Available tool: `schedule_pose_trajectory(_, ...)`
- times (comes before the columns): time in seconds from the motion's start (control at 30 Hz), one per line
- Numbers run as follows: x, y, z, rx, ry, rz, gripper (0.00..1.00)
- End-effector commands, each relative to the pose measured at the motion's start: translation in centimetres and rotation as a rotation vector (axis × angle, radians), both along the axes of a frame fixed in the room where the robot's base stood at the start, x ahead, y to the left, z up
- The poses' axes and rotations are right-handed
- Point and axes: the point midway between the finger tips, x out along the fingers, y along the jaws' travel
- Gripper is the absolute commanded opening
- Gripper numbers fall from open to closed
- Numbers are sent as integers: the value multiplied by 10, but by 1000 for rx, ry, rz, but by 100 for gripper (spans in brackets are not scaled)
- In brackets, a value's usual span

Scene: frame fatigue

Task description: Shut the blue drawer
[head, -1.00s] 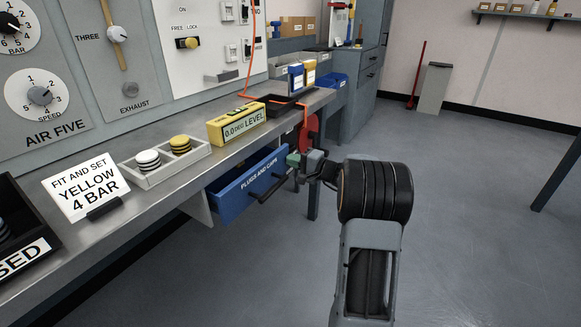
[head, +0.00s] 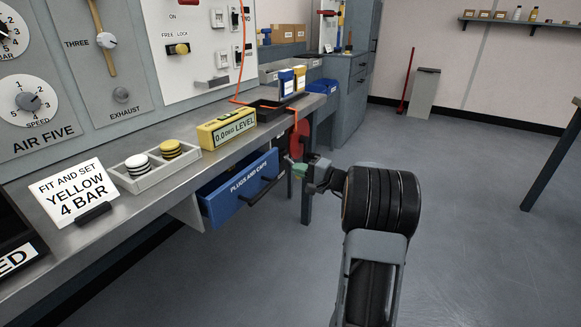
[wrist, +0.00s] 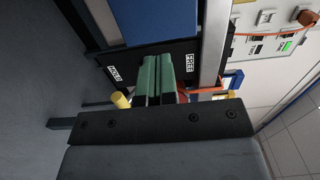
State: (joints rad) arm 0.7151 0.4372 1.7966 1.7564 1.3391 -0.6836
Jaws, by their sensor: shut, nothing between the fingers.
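The blue drawer (head: 226,196), labelled "PLUGS AND CAPS", stands partly out from under the bench top. Its dark bar handle (head: 258,190) runs along the front. My gripper (head: 298,170) has green fingertips and is just right of the drawer's right end, below the bench edge. A small gap shows between it and the handle. In the wrist view the green fingers (wrist: 155,77) are together with nothing between them.
The steel bench (head: 125,213) carries a yellow level box (head: 227,128), a tray with striped discs (head: 155,165) and a sign (head: 66,192). A red round part (head: 299,138) hangs by the bench leg, close behind my gripper.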

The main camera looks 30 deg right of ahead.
Motion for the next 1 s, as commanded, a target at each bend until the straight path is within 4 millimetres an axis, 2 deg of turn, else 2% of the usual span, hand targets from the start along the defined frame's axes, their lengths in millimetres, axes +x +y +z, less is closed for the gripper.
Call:
schedule_pose_trajectory(0.1,-23,-19,4,-1,1,-14,0)
schedule_pose_trajectory(0.23,-42,-32,4,1,1,-17,0)
schedule_pose_trajectory(0.43,-59,-41,3,-1,-1,-12,0)
schedule_pose_trajectory(0.53,-62,-40,15,-2,-1,-2,0)
schedule_pose_trajectory(0.7,-57,-16,62,14,16,42,0)
schedule_pose_trajectory(0.8,-56,5,79,22,56,54,0)
schedule_pose_trajectory(1.0,-61,40,87,-11,150,47,0)
